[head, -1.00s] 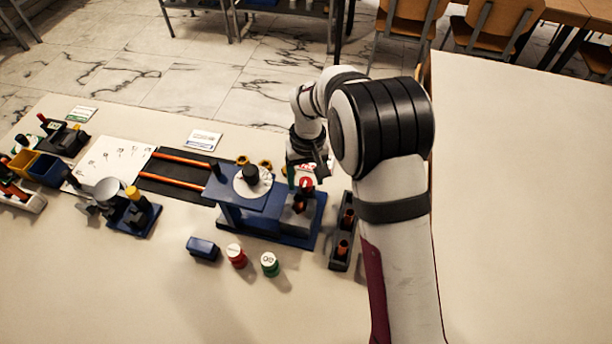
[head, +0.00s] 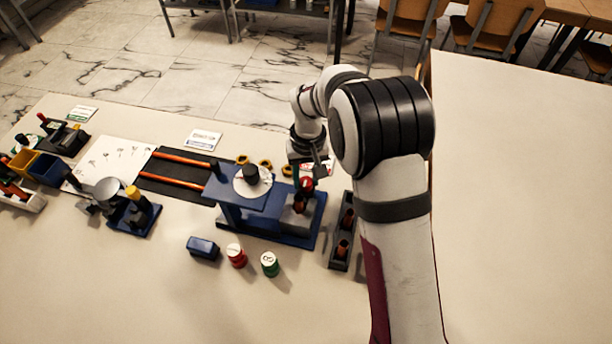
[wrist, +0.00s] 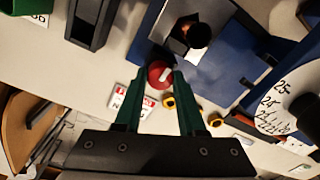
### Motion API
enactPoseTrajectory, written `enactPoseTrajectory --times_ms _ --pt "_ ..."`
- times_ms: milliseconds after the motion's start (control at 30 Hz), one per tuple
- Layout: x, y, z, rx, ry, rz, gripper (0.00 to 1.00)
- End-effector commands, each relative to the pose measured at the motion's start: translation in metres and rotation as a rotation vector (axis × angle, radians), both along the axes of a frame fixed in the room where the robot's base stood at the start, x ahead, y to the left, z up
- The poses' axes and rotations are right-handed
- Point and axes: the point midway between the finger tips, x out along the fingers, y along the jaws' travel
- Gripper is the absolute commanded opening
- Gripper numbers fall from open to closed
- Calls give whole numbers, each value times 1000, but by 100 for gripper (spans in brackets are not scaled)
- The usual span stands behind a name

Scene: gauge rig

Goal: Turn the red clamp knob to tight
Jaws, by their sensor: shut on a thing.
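The red clamp knob (wrist: 159,74) is round with a pale line across its top. It sits at the edge of the blue gauge rig, beside the dark block (wrist: 188,40) with an orange-brown post. My gripper (wrist: 164,77) has its two green fingers closed on opposite sides of the knob. In the head view the knob (head: 306,184) shows at the rig's back right corner, with my gripper (head: 308,174) just above it; the fingers are mostly hidden there. The blue rig (head: 236,190) carries a white dial (head: 241,187) with a black knob on top.
A dark rack (head: 339,258) with orange-brown parts stands right of the rig. Yellow rings (head: 265,165) and a red-and-white card (wrist: 121,103) lie behind the rig. The table at right is clear.

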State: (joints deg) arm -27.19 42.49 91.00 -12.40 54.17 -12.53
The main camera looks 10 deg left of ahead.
Motion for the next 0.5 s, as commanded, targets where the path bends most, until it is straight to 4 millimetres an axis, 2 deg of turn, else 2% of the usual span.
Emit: enactPoseTrajectory --times_ms 500 --pt "0 0 1 2 0 -424 0"
